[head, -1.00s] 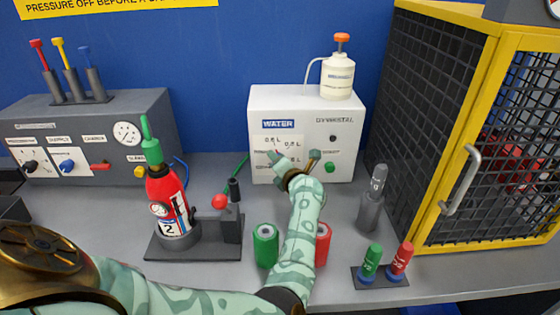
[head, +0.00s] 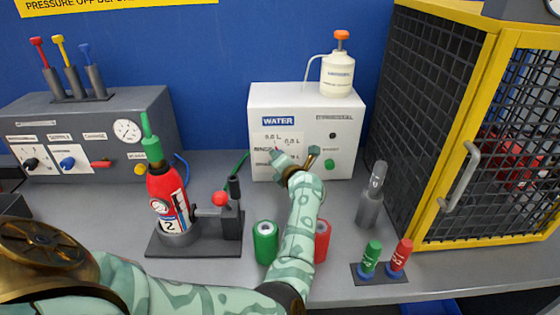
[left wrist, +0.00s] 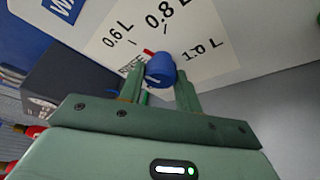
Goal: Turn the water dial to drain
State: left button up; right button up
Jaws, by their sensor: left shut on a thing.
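The white water box (head: 340,115) stands against the blue wall, with a "WATER" label and a litre scale on its front. My left gripper (head: 294,157) is at the scale in the head view and covers the dial there. In the left wrist view, the blue water dial (left wrist: 160,70) sits between the two green fingers of my left gripper (left wrist: 159,78), which is shut on it. The marks 0.6 L, 0.8 L and 1.0 L show around the dial. A small red mark (left wrist: 149,52) shows beside it. Other lettering is partly hidden by a finger. My right gripper is out of view.
A green knob (head: 329,164) is on the box, right of my gripper. A white bottle (head: 338,72) stands on top. Green (head: 265,243) and red (head: 322,243) rolls flank my forearm. A red extinguisher (head: 167,200) stands left, a yellow-framed cage (head: 480,45) right.

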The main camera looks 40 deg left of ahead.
pick_arm(q)
jog(key=shift+r+n+p, duration=0.1)
jog(key=shift+n+p, duration=0.2)
jog(key=shift+p, duration=0.1)
jog(key=shift+p, duration=0.35)
jog(key=shift+a+n+t+h+p, duration=0.15)
jog(key=shift+n+h+p, duration=0.4)
jog(key=shift+n+p, duration=0.55)
jog(key=shift+n+t+h+p, duration=0.25)
jog(key=shift+n+h+p, duration=0.45)
jog(key=shift+p, duration=0.7)
jog(key=shift+n+p, duration=0.35)
jog(key=shift+n, duration=0.05)
